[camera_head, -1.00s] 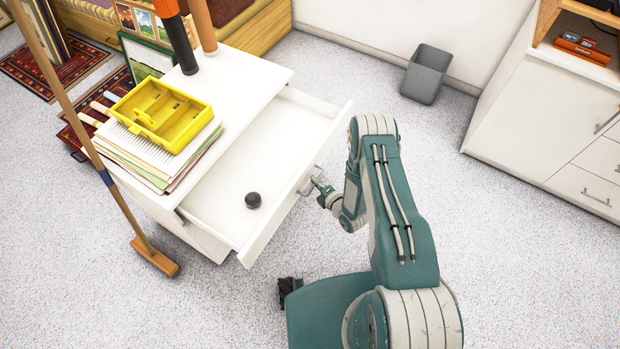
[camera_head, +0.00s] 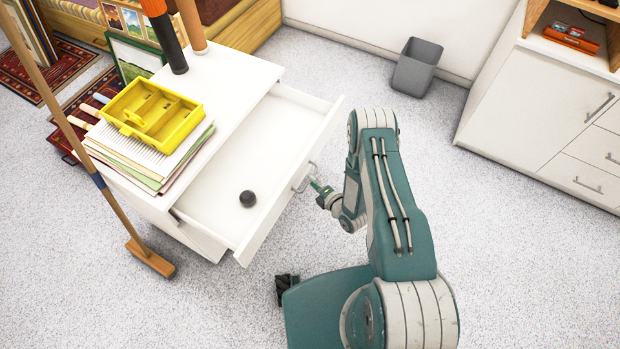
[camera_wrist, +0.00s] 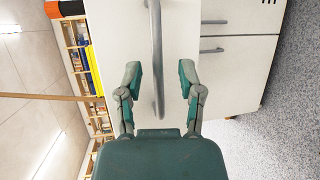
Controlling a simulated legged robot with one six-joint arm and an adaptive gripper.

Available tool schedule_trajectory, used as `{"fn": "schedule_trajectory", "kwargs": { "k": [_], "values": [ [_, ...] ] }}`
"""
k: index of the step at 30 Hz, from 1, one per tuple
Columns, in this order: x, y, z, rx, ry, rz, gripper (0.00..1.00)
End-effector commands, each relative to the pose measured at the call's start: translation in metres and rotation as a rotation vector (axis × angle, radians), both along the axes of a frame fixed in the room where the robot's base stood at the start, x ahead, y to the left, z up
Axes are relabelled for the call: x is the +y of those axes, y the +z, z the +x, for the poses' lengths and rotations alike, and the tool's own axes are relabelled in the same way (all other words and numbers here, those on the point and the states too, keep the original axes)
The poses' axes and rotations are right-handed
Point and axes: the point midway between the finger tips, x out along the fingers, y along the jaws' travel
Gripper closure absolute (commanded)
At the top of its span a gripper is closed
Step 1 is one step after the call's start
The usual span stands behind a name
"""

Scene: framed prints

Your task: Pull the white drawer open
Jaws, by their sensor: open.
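The white drawer (camera_head: 262,150) stands pulled well out of the white cabinet (camera_head: 232,72), with a small dark round object (camera_head: 248,198) lying inside it. Its grey bar handle (camera_head: 304,178) is on the front panel. My gripper (camera_head: 318,188) is at the handle in the head view. In the wrist view my gripper (camera_wrist: 162,82) is open, with the handle (camera_wrist: 157,60) running between its two spread fingers. Neither finger appears to press on the bar. The exact fingertip contact is too small to tell in the head view.
A yellow tray (camera_head: 155,112) sits on stacked papers (camera_head: 140,158) on the cabinet top. A broom (camera_head: 150,258) leans at the left. A grey bin (camera_head: 417,68) stands by the wall, and another white cabinet (camera_head: 545,115) is at right. Carpet between them is clear.

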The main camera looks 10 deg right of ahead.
Motion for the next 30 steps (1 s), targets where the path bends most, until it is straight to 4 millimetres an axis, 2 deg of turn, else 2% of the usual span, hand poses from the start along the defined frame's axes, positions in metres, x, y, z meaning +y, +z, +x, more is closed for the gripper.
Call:
{"fn": "schedule_trajectory", "kwargs": {
  "k": [9, 13, 18, 30],
  "values": [
    [-0.033, 0.012, -0.058, 0.005, -0.006, 0.002, 0.52],
    [-0.042, 0.015, -0.073, 0.005, -0.005, 0.000, 0.52],
    [-0.046, 0.017, -0.083, 0.003, -0.002, 0.000, 0.52],
    [-0.046, 0.017, -0.083, 0.003, -0.001, -0.001, 0.52]
  ]
}}
